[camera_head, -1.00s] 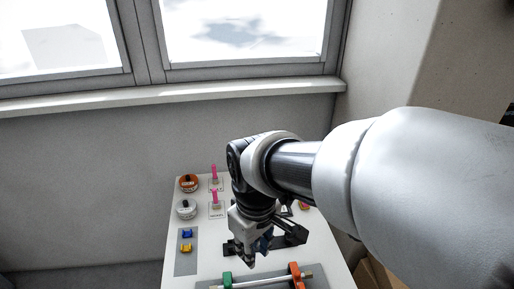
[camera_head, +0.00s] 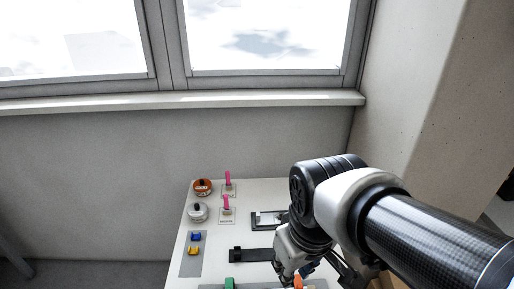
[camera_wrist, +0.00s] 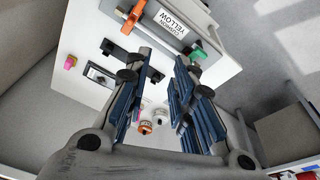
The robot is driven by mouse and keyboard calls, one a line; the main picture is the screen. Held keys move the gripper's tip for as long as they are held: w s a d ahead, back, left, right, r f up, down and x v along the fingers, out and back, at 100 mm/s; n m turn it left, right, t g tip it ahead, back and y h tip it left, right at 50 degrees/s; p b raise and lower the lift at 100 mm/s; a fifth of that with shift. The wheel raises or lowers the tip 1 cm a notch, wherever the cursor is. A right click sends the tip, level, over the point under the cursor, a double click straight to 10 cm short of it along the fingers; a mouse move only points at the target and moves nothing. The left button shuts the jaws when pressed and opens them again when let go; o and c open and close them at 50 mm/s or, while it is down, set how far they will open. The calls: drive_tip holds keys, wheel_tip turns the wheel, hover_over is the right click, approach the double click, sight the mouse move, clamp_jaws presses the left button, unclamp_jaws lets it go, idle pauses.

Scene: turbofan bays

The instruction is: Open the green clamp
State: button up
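The green clamp (camera_head: 230,284) shows at the bottom edge of the head view, at the near left of the white panel; most of it is cut off. In the wrist view the green clamp (camera_wrist: 203,50) is at the upper right, beyond the right finger. My gripper (camera_wrist: 158,66) is open, its two blue-padded fingers apart with nothing between them. In the head view my gripper (camera_head: 285,272) is over the near right of the panel, right of the green clamp and close to the orange clamp (camera_head: 298,282). The orange clamp also shows in the wrist view (camera_wrist: 132,20).
The white panel (camera_head: 262,191) carries pink levers (camera_head: 227,203), an orange-rimmed dial (camera_head: 203,187), a white dial (camera_head: 198,212), and blue (camera_head: 196,236) and yellow (camera_head: 194,251) switches. A label reading YELLOW (camera_wrist: 173,24) lies between the clamps. A wall and window stand behind.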

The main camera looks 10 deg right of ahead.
drive_tip(key=s+d+r+m+t, duration=0.2)
drive_tip(key=s+d+m, duration=0.2)
drive_tip(key=s, duration=0.3)
